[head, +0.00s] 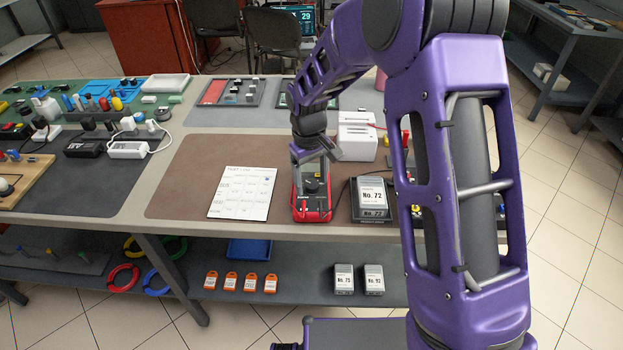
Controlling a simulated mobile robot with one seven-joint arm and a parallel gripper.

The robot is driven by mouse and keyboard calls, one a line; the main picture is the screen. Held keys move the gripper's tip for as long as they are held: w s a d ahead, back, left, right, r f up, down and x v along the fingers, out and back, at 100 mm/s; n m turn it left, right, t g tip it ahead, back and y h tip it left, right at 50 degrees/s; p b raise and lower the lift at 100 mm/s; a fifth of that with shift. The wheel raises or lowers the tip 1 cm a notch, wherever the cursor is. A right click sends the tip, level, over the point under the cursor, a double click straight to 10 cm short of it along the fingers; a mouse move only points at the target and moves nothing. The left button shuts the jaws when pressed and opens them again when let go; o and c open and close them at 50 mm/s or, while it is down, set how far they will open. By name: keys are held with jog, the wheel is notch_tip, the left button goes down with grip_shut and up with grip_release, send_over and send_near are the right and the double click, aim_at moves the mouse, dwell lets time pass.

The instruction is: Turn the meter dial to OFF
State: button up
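The red meter (311,212) lies near the front edge of the table on the brown mat. It has a grey face and a dark round dial (312,186). My gripper (314,168) is just above the meter's upper part, close to the dial, and covers the far end of the meter. I cannot tell whether the fingers touch the dial or how far apart they are. The dial's markings and its present setting are too small to read.
A white printed sheet (243,193) lies left of the meter. A dark holder with a block labelled No. 72 (373,197) stands close on the right. A white box (357,142) stands behind. My arm hides the table's right side. The brown mat is clear at left.

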aim_at(309, 185)
notch_tip(309, 185, up, 17)
jog(key=p, duration=0.2)
jog(key=shift+s+a+r, duration=0.2)
jog(key=shift+s+a, duration=0.05)
jog(key=shift+a, duration=0.1)
